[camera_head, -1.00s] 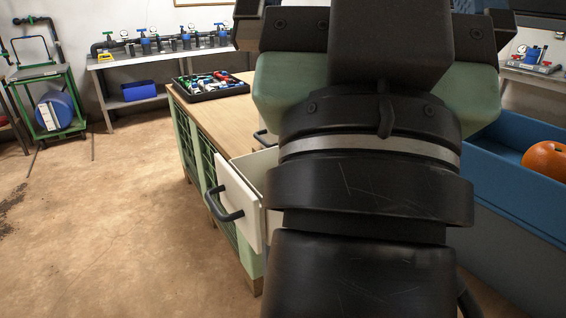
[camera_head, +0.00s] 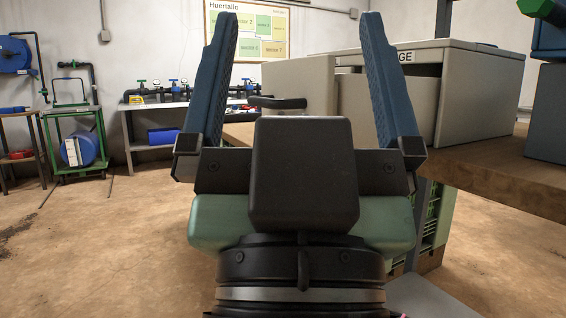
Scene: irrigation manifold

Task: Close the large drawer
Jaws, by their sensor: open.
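A beige-grey cabinet (camera_head: 485,95) stands on the workbench at right, with a label ending in "GE" partly hidden by my right finger. A drawer front (camera_head: 300,80) with a black bar handle (camera_head: 278,103) stands out to the left of the cabinet, so the drawer looks pulled out. Part of it is behind my gripper. My gripper (camera_head: 299,22) is open and empty, its two blue fingers pointing up in the picture. The drawer front and handle show between the fingers; I cannot tell the distance or any contact.
The wooden bench top (camera_head: 500,170) extends at right, with a blue object (camera_head: 548,115) at the edge. A back table (camera_head: 165,105) carries pipes and valves. A green cart (camera_head: 78,150) with a blue drum stands at left. The floor at left is clear.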

